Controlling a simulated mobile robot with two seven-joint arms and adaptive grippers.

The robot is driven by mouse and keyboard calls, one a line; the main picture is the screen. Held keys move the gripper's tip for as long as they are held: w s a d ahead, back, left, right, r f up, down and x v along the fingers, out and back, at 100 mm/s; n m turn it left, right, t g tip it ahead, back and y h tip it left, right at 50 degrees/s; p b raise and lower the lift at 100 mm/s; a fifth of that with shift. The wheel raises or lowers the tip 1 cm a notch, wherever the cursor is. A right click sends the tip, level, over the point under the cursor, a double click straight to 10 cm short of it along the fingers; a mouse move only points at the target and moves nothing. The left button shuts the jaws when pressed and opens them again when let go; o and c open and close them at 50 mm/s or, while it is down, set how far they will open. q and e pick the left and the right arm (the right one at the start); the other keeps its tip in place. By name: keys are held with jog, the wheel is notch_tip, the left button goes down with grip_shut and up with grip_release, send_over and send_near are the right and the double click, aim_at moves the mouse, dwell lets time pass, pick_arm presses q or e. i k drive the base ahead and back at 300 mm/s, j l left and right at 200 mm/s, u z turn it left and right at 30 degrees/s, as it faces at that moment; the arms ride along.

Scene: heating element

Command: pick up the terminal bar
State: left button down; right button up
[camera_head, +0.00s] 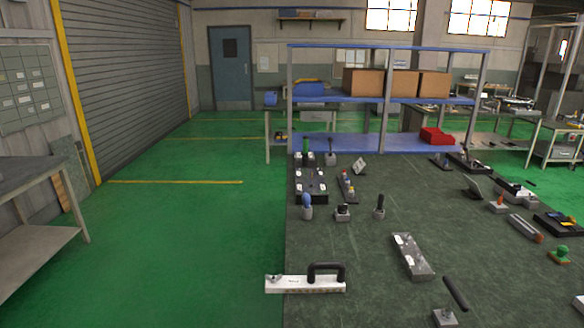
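No label names the terminal bar, and I cannot tell for certain which part it is. A long white bar (290,284) with a black U-shaped loop (326,268) on its right half lies at the table's front left edge, its left end jutting over the edge. A grey block-like bar (412,258) with white patches lies flat to its right, slanting across the table. A short grey and red-ended bar (525,228) lies farther right. Neither of my grippers is in view.
The dark table (370,290) holds several small tools on stands, including a black-handled one (454,296) at the front and a blue-topped one (307,205). A blue shelf rack (390,98) with cardboard boxes stands behind. Green floor at left is open.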

aim_at(311, 283)
jog(key=j+z, duration=0.1)
jog(key=z, duration=0.3)
jog(key=i+j+z, duration=0.1)
jog(key=z, duration=0.3)
jog(key=j+z, duration=0.1)
jog(key=z, duration=0.3)
jog(key=j+z, duration=0.15)
jog(key=z, duration=0.25)
jog(key=j+z, duration=0.2)
jog(key=j, duration=0.15)
jog(key=k+j+z, duration=0.1)
jog(key=j+z, duration=0.15)
jog(key=k+j+z, duration=0.2)
jog(key=j, duration=0.2)
jog(key=i, duration=0.1)
